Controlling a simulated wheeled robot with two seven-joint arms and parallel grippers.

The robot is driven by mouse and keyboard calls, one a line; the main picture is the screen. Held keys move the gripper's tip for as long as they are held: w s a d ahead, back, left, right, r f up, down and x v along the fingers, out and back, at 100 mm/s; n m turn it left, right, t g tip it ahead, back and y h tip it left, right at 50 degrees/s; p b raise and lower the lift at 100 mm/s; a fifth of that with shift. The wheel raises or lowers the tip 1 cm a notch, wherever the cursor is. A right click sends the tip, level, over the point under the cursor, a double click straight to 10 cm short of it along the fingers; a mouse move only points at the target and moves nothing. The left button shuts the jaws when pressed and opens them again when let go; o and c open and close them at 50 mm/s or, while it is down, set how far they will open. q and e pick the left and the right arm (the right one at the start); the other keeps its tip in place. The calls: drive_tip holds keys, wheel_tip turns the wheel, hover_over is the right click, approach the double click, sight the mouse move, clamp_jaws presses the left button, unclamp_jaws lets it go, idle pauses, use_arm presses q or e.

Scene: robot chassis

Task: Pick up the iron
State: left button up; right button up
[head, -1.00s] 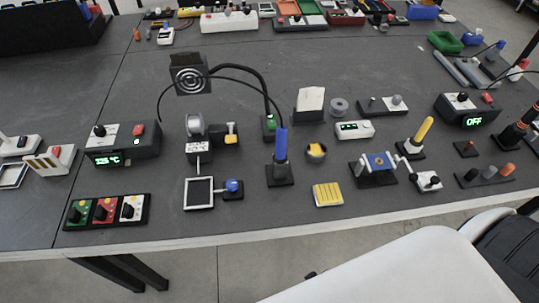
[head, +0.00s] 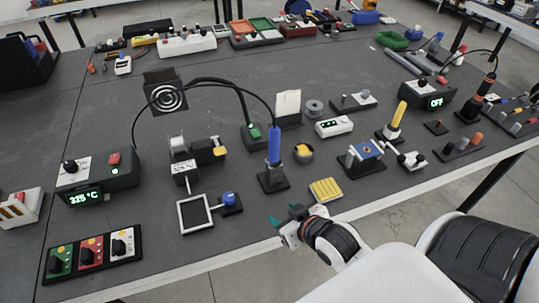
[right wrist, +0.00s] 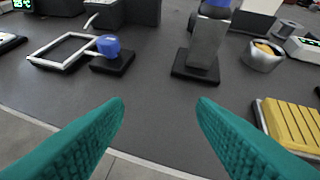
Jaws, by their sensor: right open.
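A soldering iron with a blue handle (head: 274,143) stands upright in a grey holder on a black base (head: 272,180), near the front middle of the table. A thin black cable arcs from its top toward the left. The right wrist view shows its holder (right wrist: 205,45) ahead, just right of centre, with the blue handle (right wrist: 214,5) cut by the top edge. My right gripper (head: 284,216) has teal fingers and is at the table's front edge, in front of the holder and apart from it. Its jaws (right wrist: 160,106) are open and empty. My left gripper is out of view.
A square frame with a blue knob (head: 229,199) stands left of the holder. A yellow ribbed sponge (head: 325,189) and a round cup (head: 303,155) are to its right. A station reading 325 °C (head: 96,178) is at left. A yellow-handled tool (head: 398,115) stands farther right.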

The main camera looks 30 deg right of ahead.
drive_tip(key=w+d+r+t, duration=0.3)
drive_tip(key=r, duration=0.1)
drive_tip(key=t, duration=0.4)
approach(276, 145)
drive_tip(key=w, duration=0.2)
drive_tip(key=w+p, duration=0.1)
drive_tip(key=w, duration=0.7)
drive_tip(key=w+p, duration=0.1)
drive_tip(key=w, duration=0.2)
drive_tip(key=shift+w+d+f, duration=0.1)
drive_tip(key=shift+w+d, duration=0.1)
drive_tip(key=c, duration=1)
